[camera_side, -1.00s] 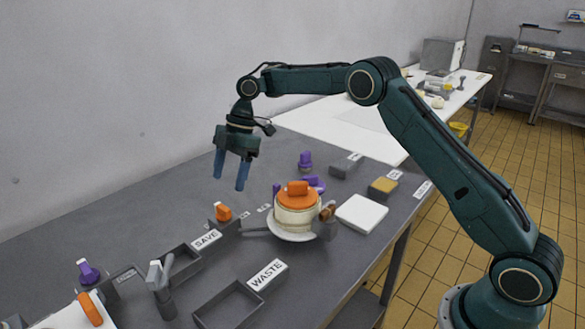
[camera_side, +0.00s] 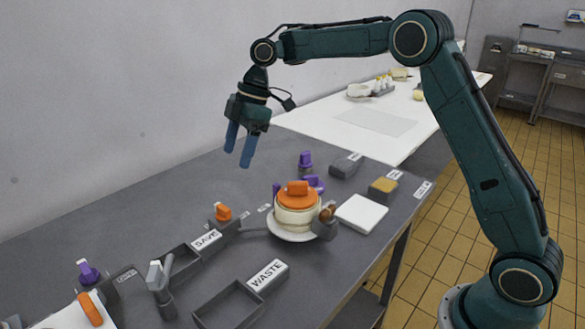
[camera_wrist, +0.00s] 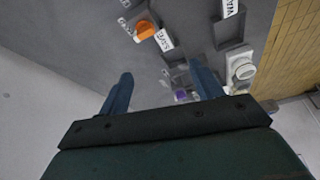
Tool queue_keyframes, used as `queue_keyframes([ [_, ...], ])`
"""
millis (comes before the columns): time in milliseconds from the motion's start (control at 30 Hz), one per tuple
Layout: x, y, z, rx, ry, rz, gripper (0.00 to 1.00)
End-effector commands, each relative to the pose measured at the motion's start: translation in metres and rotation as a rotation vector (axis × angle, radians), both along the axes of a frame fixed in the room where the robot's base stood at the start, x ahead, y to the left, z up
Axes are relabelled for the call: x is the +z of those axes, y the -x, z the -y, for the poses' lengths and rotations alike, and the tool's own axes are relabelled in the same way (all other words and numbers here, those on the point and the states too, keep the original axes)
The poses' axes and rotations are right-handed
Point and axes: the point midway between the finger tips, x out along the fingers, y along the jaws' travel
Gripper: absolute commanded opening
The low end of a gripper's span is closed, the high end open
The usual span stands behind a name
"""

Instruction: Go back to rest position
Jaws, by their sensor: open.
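My gripper (camera_side: 240,148) hangs above the back of the grey table, with its two blue fingers pointing down, apart and with nothing between them. It is to the left of and well above the pot with the orange lid (camera_side: 297,204). In the wrist view the fingers of my gripper (camera_wrist: 161,88) also stand wide apart, with the table beyond them. No rest position is marked in either view.
The grey table (camera_side: 150,225) carries a SAVE tray (camera_side: 183,262), a WASTE tray (camera_side: 228,305), a white square block (camera_side: 361,213) and small orange and purple-topped items. A white table (camera_side: 340,134) stands behind. The air around my gripper is clear.

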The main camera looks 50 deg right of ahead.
Motion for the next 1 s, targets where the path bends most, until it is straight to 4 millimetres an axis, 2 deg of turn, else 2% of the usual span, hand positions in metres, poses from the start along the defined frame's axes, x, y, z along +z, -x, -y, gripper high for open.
queue_keyframes([
  [33, 0.012, 0.009, 0.0, -0.034, 0.001, 0.004, 0.65],
  [200, 0.039, 0.036, 0.002, -0.161, 0.007, 0.005, 0.65],
  [500, 0.075, 0.094, 0.008, -0.384, 0.008, 0.011, 0.65],
  [733, 0.092, 0.142, 0.016, -0.555, 0.003, 0.022, 0.65],
  [1000, 0.098, 0.202, 0.029, -0.754, -0.008, 0.037, 0.65],
])
